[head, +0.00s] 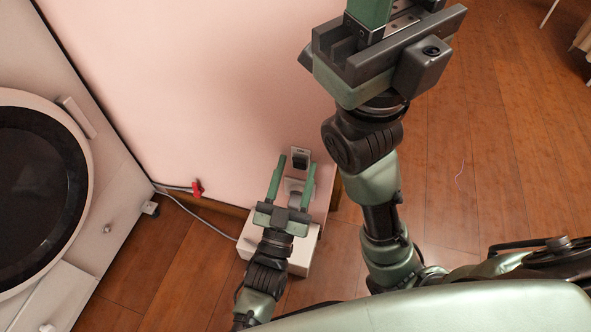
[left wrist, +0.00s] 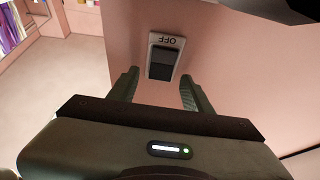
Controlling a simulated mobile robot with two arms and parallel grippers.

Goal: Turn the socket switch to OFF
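The socket switch (head: 300,158) is on the pink wall, near the wall's right edge in the head view. In the left wrist view the switch (left wrist: 165,57) is a dark rocker on a pale plate marked OFF, with the letters upside down. I cannot tell surely which way the rocker is set. My left gripper (head: 297,162) is open and empty, facing the switch. In the left wrist view its fingers (left wrist: 158,82) stand apart on either side of the space before the switch; no contact is clear. My right gripper (head: 370,14) is cut off at the top of the head view.
A white machine with a round dark door (head: 38,180) stands at the left. A red valve (head: 197,188) and a grey cable are low on the wall. A white box (head: 301,258) is beneath my left gripper. The wooden floor (head: 500,150) at the right is mostly clear.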

